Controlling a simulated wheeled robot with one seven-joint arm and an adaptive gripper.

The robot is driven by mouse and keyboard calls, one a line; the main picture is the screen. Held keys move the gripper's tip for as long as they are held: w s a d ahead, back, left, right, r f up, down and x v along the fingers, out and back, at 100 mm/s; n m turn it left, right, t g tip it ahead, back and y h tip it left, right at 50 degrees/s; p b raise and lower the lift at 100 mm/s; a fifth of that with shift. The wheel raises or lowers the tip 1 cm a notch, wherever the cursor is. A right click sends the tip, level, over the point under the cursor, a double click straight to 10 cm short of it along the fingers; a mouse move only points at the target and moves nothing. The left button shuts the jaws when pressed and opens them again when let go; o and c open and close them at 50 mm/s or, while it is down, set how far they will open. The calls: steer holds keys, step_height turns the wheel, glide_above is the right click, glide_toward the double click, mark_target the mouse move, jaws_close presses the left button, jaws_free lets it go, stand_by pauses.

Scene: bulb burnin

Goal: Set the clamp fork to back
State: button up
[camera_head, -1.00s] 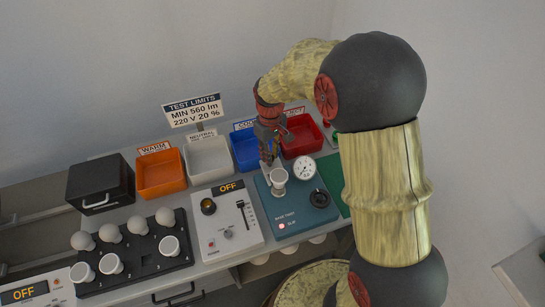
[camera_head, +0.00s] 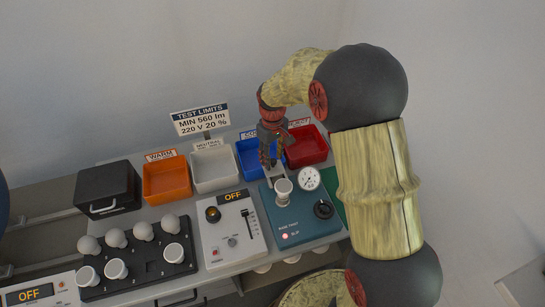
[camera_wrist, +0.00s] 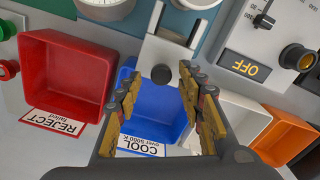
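The teal base-twist unit (camera_head: 292,222) stands at the right of the bench, with a white cylindrical piece (camera_head: 283,189) upright on top and a red light lit by the word SLIP. The clamp fork (camera_wrist: 168,55) is a light grey bracket with a slot and a dark round knob (camera_wrist: 161,74) at its end nearest me. My gripper (camera_head: 270,163) is at the unit's back edge, pointing down. In the wrist view my gripper (camera_wrist: 158,78) is open, its fingers on either side of the knob end. Whether they touch it I cannot tell.
The blue COOL bin (camera_head: 249,157) and red REJECT bin (camera_head: 305,147) stand close behind the unit. A dial gauge (camera_head: 309,178) and black knob (camera_head: 323,209) sit at its right. The OFF-display panel (camera_head: 231,236) is at its left, beside a black bulb rack (camera_head: 140,265).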

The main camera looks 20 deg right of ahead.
step_height(320, 180, up, 12)
stand_by(0.7)
stand_by(0.4)
steer(key=s+r+m+t, duration=0.1)
steer(key=s+r, duration=0.3)
steer(key=s, duration=0.5)
steer(key=s+r+m+t, duration=0.2)
steer(key=s+r, duration=0.2)
steer(key=s, duration=0.5)
steer(key=s+r+m+t, duration=0.1)
steer(key=s+r+t, duration=0.1)
steer(key=s, duration=0.7)
steer(key=shift+s+a+r+m+t, duration=0.2)
steer(key=shift+s+r+m+t, duration=0.15)
steer(key=shift+r, duration=0.55)
